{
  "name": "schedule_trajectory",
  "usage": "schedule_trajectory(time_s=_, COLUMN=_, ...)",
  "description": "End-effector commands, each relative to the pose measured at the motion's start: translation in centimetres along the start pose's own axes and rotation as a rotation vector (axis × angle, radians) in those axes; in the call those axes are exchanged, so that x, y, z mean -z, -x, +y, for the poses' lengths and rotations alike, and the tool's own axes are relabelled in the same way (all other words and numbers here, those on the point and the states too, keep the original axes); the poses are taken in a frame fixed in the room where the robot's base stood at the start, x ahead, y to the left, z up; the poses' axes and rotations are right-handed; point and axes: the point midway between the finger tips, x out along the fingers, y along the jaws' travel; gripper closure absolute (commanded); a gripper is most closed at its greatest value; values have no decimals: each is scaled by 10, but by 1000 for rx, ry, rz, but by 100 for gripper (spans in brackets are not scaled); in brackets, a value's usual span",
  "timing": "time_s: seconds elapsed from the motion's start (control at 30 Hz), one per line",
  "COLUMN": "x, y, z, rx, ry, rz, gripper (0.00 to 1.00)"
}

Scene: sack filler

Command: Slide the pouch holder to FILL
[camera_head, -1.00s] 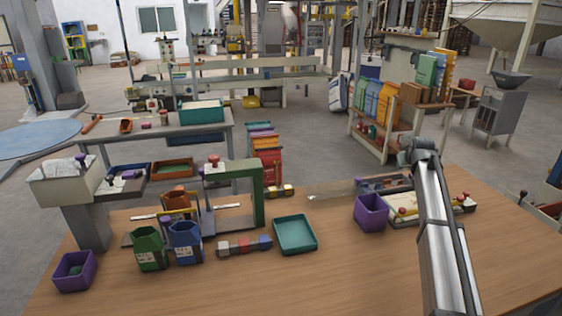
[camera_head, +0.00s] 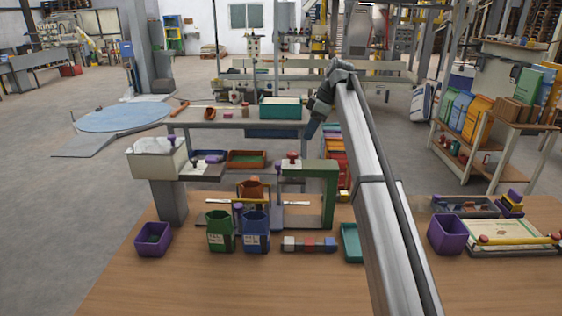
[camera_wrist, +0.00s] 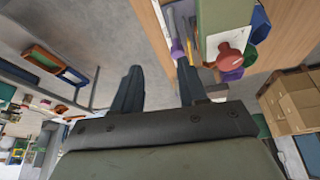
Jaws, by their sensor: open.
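An orange-brown pouch (camera_head: 251,187) stands upright in what looks like the pouch holder, on a low slide between the hopper (camera_head: 157,158) and the green press frame (camera_head: 330,190). The green and blue bins in front partly hide the slide, and I cannot read a FILL mark. My gripper (camera_head: 310,135) is up behind the press frame, apart from the pouch. In the wrist view my gripper (camera_wrist: 158,78) is open, with nothing between its fingers. A purple knob (camera_wrist: 177,50) and the press's red knob (camera_wrist: 229,56) show beyond the fingers there.
A green bin (camera_head: 221,232) and blue bin (camera_head: 255,232) stand in front of the slide. A purple bin (camera_head: 153,239) is at left, another (camera_head: 447,234) at right. A teal tray (camera_head: 351,242) is partly behind my arm. The front of the table is clear.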

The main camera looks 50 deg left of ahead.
Motion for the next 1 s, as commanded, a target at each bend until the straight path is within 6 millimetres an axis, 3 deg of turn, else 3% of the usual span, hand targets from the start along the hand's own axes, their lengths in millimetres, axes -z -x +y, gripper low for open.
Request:
schedule_trajectory(time_s=0.07, x=26, y=1, z=-8, rx=38, ry=65, rz=6, gripper=58)
schedule_trajectory(time_s=0.2, x=44, y=1, z=-17, rx=72, ry=120, rz=10, gripper=58)
schedule_trajectory(time_s=0.47, x=45, y=-25, z=-22, rx=79, ry=127, rz=10, gripper=58)
schedule_trajectory(time_s=1.0, x=45, y=-113, z=-28, rx=76, ry=125, rz=10, gripper=58)
